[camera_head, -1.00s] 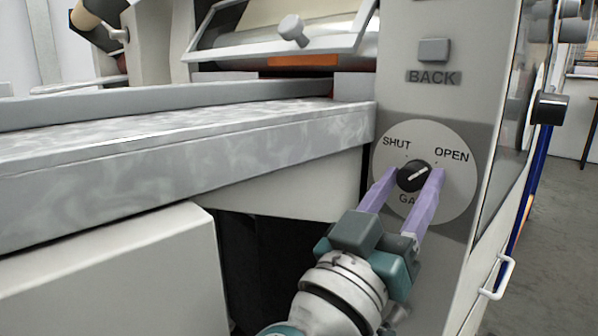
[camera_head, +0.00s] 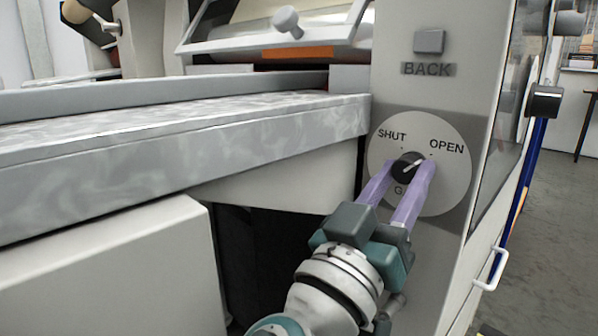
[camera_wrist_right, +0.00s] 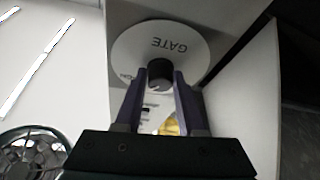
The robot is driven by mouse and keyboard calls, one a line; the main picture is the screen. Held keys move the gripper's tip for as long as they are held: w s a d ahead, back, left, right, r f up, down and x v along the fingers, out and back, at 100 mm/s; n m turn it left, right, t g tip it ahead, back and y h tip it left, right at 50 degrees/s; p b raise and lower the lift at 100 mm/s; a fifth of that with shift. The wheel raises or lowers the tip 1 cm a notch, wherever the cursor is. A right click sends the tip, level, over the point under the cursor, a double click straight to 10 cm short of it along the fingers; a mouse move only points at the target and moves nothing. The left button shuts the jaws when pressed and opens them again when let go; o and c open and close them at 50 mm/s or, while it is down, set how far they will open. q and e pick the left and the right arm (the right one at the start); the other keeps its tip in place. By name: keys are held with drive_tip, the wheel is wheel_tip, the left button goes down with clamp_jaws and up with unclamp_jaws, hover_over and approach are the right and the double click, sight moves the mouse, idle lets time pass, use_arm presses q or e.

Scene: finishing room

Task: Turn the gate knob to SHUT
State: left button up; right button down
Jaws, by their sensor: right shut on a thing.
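The gate knob (camera_head: 409,166) is a small black knob at the middle of a round pale dial plate (camera_head: 450,185) marked SHUT at upper left and OPEN at upper right. Its white pointer line slants up and right, toward OPEN. My right gripper (camera_head: 407,170) has its purple fingers closed on the two sides of the knob. In the right wrist view the knob (camera_wrist_right: 160,74) sits between the two fingertips (camera_wrist_right: 161,80), in front of the plate with GATE upside down. My left gripper is not in view.
A grey BACK button (camera_head: 429,41) is above the dial on the same panel. A mottled grey table (camera_head: 180,130) runs to the left of the panel. A white handle (camera_head: 497,270) and a black side knob (camera_head: 545,101) stick out at the right.

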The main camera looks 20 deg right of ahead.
drive_tip(key=shift+n, duration=0.4)
drive_tip(key=n+y+p, duration=0.1)
drive_tip(key=n, duration=0.1)
drive_tip(key=n+t+y+p, duration=0.1)
drive_tip(key=n, duration=0.1)
drive_tip(key=n+t+p, duration=0.1)
drive_tip(key=n, duration=0.1)
drive_tip(key=shift+s+r+y, duration=0.15)
drive_tip(key=shift+r+y, duration=0.15)
drive_tip(key=shift+y, duration=0.1)
drive_tip(key=n+y+p, duration=0.1)
drive_tip(key=n+p, duration=0.1)
drive_tip(key=n+y+p, duration=0.1)
drive_tip(key=n, duration=0.2)
drive_tip(key=shift+d+r+n+t+p, duration=0.1)
drive_tip(key=shift+r+n+t+p, duration=0.1)
drive_tip(key=shift+n+t+p, duration=0.15)
drive_tip(key=n+y+p, duration=0.2)
drive_tip(key=n+p, duration=0.2)
drive_tip(key=n, duration=0.1)
drive_tip(key=shift+s+r+p, duration=0.1)
drive_tip(key=shift+r+p, duration=0.05)
drive_tip(key=shift+p, duration=0.2)
drive_tip(key=shift+n+g+y+p, duration=0.3)
drive_tip(key=shift+n+g+p, duration=0.35)
drive_tip(key=shift+n+p, duration=0.4)
drive_tip(key=shift+n, duration=0.4)
